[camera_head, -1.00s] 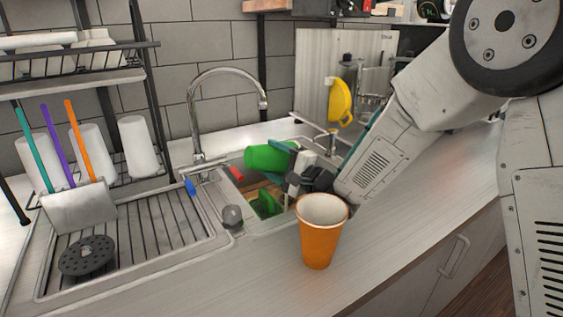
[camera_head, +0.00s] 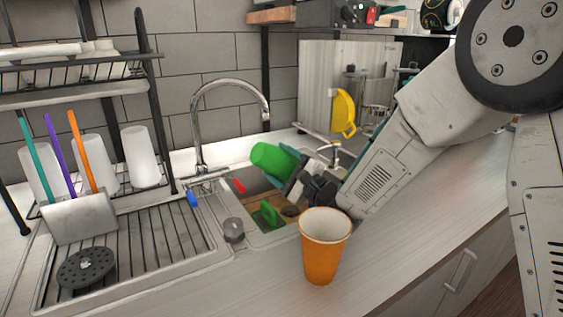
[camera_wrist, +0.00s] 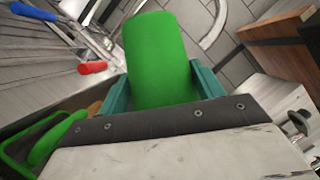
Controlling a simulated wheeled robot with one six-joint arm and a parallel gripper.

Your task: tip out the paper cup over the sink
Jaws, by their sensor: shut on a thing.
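A green paper cup (camera_head: 272,160) is held by my gripper (camera_head: 291,165) above the sink (camera_head: 247,196). The cup is tilted, its far end raised to the left; its mouth is not visible. In the wrist view the cup (camera_wrist: 160,55) stands between the two teal fingers, which press on its sides. Whether anything is in the cup cannot be seen. An orange paper cup (camera_head: 323,258) stands upright and empty-looking on the counter in front of the sink.
A faucet (camera_head: 197,130) arches behind the sink. A green-handled item (camera_head: 268,214) and a brown board lie in the basin. The ribbed drainboard (camera_head: 150,240) with a black strainer (camera_head: 86,267) is left. A rack (camera_head: 75,75) holds white cups. A yellow item (camera_head: 344,112) hangs behind.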

